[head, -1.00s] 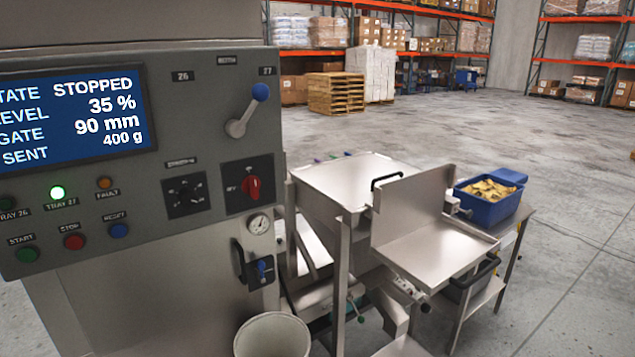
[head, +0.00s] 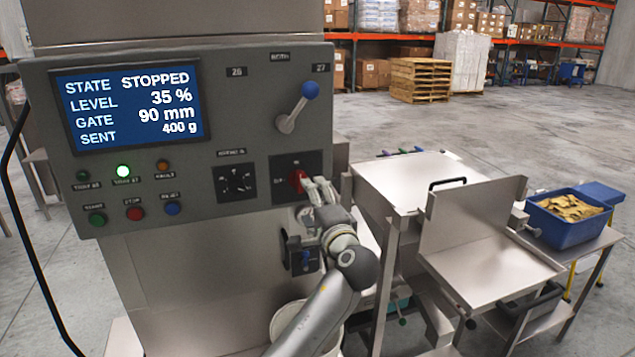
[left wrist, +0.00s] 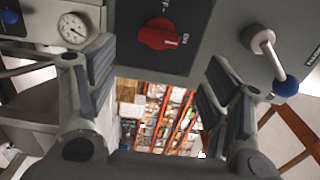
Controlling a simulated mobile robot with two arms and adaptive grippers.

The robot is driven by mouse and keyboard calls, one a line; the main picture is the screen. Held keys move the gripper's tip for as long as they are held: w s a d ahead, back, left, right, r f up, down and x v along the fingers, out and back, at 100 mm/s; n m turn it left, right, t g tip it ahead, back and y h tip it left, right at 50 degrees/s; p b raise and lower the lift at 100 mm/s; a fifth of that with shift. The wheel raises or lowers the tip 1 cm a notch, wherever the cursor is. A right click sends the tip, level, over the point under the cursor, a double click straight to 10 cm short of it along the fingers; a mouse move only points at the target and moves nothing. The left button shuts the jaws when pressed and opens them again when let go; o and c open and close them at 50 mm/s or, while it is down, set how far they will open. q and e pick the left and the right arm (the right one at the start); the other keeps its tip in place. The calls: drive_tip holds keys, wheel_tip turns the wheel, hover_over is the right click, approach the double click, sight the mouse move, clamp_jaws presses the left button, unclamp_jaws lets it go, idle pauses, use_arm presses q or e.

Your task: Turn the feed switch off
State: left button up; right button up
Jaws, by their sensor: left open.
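The feed switch (head: 297,180) is a red rotary knob on a black plate at the lower right of the grey control panel (head: 240,110). It also shows in the left wrist view (left wrist: 160,34), where its handle lies in line with an ON mark; in the head view a mark shows left of the knob. My left gripper (head: 322,190) is just in front of the switch, partly covering its plate in the head view. In the left wrist view its fingers (left wrist: 158,80) are spread and empty, with the knob beyond them, apart from both. My right gripper is not in view.
A blue-knobbed lever (head: 298,108) juts out above the switch. A black selector (head: 235,182) sits left of it. A gauge (left wrist: 74,27) is near one finger. The screen (head: 130,108) reads STOPPED.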

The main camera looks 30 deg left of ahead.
sight(299, 181)
use_arm(q)
drive_tip(key=p+x, duration=0.3)
drive_tip(key=x, duration=0.6)
drive_tip(key=shift+w+a, duration=0.2)
drive_tip(key=shift+a, duration=0.15)
